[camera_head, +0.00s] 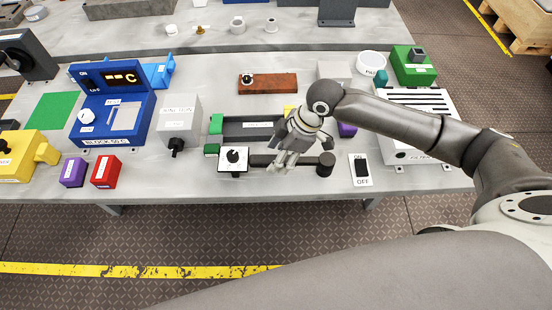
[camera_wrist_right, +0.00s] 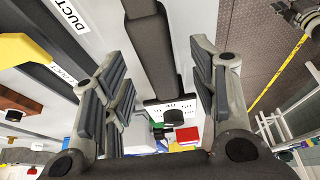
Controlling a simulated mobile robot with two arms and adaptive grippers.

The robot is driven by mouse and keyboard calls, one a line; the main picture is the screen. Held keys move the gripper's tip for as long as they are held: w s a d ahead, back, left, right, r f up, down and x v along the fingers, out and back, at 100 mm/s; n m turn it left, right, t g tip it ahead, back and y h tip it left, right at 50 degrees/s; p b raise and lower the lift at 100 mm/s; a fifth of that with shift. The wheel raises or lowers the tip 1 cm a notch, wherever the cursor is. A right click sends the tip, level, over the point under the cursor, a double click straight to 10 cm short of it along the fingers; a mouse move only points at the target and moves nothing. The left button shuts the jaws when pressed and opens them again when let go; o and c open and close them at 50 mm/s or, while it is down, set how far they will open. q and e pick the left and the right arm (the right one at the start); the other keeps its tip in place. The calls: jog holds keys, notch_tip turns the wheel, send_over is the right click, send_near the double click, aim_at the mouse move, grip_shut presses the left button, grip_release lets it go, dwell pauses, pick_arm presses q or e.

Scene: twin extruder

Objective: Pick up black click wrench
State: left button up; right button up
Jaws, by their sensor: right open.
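The black click wrench (camera_head: 312,161) lies across the front of the grey table, with a round dark head at its right end. My right gripper (camera_head: 280,167) is over its middle, fingers pointing down and hiding part of it. In the right wrist view, the dark bar of the wrench (camera_wrist_right: 153,65) runs lengthwise between the two spread fingers of the right gripper (camera_wrist_right: 160,75). Gaps show on both sides of it, so the gripper is open and not clamped on it. My left gripper is not in view.
A small white box with a black knob (camera_head: 233,158) stands by the wrench's left end. A white ON/OFF switch plate (camera_head: 361,179) lies to its right. A dark duct (camera_head: 247,128) lies just behind. The table's front edge (camera_head: 300,189) is close in front.

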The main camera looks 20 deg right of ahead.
jog(key=shift+x, duration=1.25)
grip_shut()
jog(key=shift+w+r, duration=0.1)
